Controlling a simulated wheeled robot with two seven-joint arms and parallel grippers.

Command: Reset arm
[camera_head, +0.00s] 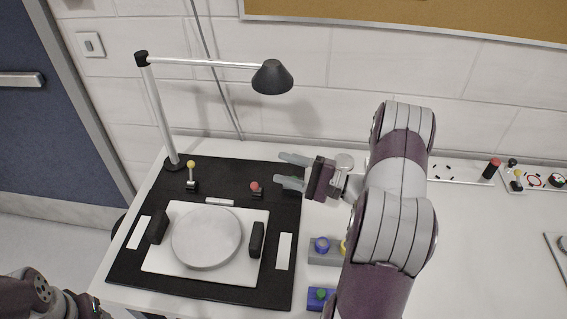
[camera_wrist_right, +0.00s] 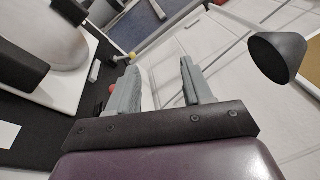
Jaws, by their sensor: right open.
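My right gripper (camera_head: 291,171) is open and empty above the right back edge of the black mat, close to a small red-topped lever (camera_head: 257,188). In the right wrist view its two grey fingers (camera_wrist_right: 158,85) stand apart with nothing between them.
A desk lamp (camera_head: 271,77) arches over the mat from its back left. A yellow-topped lever (camera_head: 191,173) stands at the mat's back. Control panels line the back right. The right table surface (camera_head: 490,235) is mostly clear.

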